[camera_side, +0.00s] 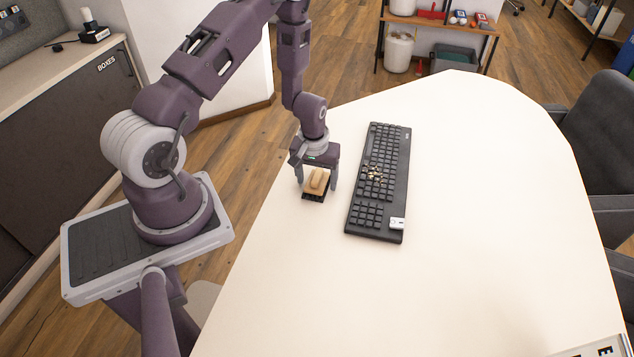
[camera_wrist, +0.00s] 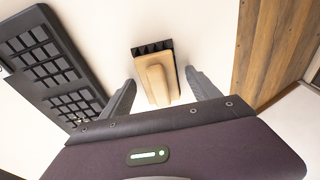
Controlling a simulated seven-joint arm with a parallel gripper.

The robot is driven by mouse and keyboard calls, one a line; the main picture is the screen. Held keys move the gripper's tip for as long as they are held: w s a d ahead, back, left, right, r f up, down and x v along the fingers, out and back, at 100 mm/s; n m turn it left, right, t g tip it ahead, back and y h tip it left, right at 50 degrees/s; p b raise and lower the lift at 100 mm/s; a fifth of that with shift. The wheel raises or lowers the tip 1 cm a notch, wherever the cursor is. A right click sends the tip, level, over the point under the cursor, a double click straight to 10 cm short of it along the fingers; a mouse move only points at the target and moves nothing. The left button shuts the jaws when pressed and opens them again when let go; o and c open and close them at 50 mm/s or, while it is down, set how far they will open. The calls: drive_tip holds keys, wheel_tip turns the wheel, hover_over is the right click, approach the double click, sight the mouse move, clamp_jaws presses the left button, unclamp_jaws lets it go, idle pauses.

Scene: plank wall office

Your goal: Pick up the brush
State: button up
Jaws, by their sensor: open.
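A small brush (camera_side: 316,184) with a tan wooden top and handle and dark bristles sits on the white table near its left edge. My gripper (camera_side: 315,184) is right over it, pointing down, with one finger on each side. In the wrist view the brush (camera_wrist: 157,75) lies between the two spread grey fingers of my gripper (camera_wrist: 160,92). Gaps show between the brush and the fingers, so the jaws are open and not holding it. Part of the brush's back is hidden by my gripper in the side view.
A black keyboard (camera_side: 380,181) lies just right of the brush, with small tan bits (camera_side: 376,175) on its keys and a small white item (camera_side: 397,223) on its near corner. The table (camera_side: 480,220) is clear to the right. Its left edge is close to the brush.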

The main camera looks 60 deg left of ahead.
sight(317, 174)
drive_tip(key=c, duration=1.5)
wheel_tip(317, 174, up, 10)
drive_tip(key=shift+r, duration=0.1)
